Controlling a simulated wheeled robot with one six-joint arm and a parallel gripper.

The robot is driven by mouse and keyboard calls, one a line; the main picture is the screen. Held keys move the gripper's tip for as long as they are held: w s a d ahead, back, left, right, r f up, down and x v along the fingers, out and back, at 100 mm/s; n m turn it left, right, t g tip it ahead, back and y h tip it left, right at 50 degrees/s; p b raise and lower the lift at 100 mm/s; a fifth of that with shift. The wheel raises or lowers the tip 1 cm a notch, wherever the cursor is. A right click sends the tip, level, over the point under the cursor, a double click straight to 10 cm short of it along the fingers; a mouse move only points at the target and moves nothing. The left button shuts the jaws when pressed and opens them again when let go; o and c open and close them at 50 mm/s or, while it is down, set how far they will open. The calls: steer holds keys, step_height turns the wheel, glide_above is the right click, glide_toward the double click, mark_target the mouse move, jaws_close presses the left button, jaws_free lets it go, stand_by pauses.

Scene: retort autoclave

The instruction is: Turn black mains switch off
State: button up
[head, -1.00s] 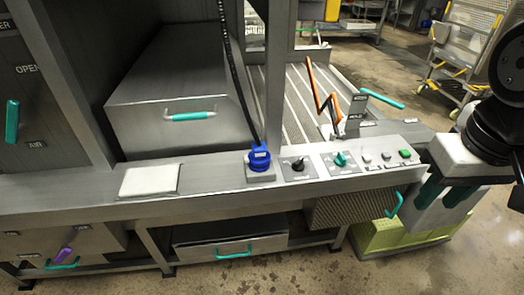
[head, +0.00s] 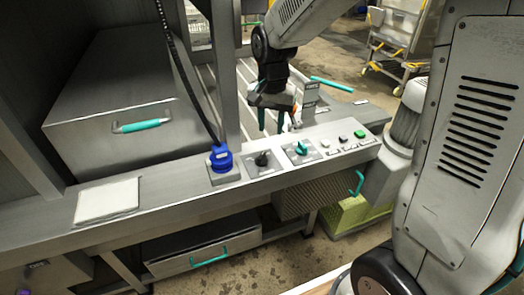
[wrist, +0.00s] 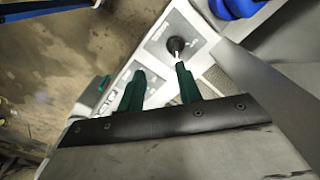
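The black mains switch (head: 262,160) is a round knob with a pale pointer mark, on a plate on the sloped panel. It shows in the wrist view (wrist: 176,45), just beyond the tip of one finger. My gripper (head: 272,122) points down behind the panel's switch row in the head view. Its two dark green fingers also show in the wrist view (wrist: 160,74), apart with nothing between them. Whether a finger touches the switch cannot be told.
A blue plug (head: 221,158) with a black cable stands left of the switch. A teal rotary knob (head: 300,148) is close on its right, then several push buttons (head: 343,137). A steel upright (head: 223,80) rises behind the plug. A white plate (head: 107,200) lies further left.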

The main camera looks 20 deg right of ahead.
steer(key=m, duration=0.1)
glide_above(262, 154)
step_height(262, 154, down, 5)
steer(key=shift+s+f, duration=0.1)
steer(key=shift+f+m, duration=0.3)
steer(key=shift+f, duration=0.05)
step_height(262, 154, down, 7)
steer(key=shift+f, duration=0.15)
jaws_close()
